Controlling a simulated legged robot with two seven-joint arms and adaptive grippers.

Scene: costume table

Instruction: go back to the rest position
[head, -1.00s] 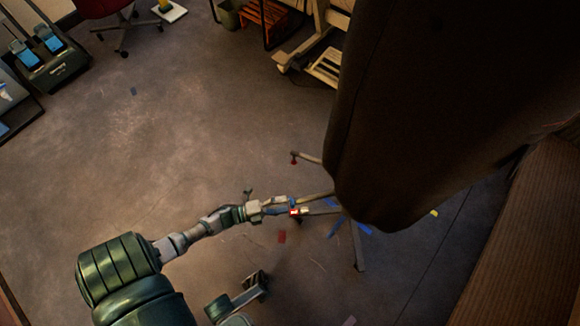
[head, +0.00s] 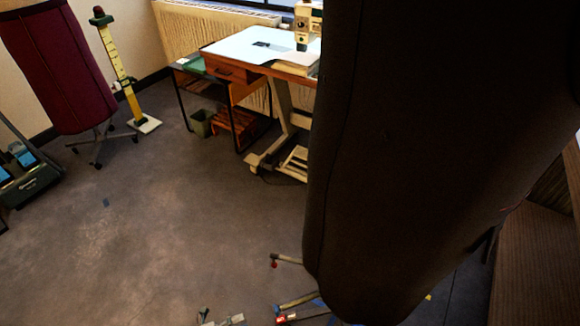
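In the head view only a small piece of my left gripper's wrist end (head: 222,319) shows at the bottom edge. Its fingers are cut off or too small to read, so I cannot tell whether it is open or shut. A small red and white piece (head: 283,320) shows just right of it, beside the legs of a stand; I cannot tell whether they touch. My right gripper is not in view.
A large dark dress form (head: 400,150) fills the right, close to my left gripper. A wooden surface (head: 535,255) is at far right. A sewing table (head: 240,50), yellow ruler stand (head: 118,70) and maroon form (head: 60,65) stand behind. Floor (head: 160,230) at left is clear.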

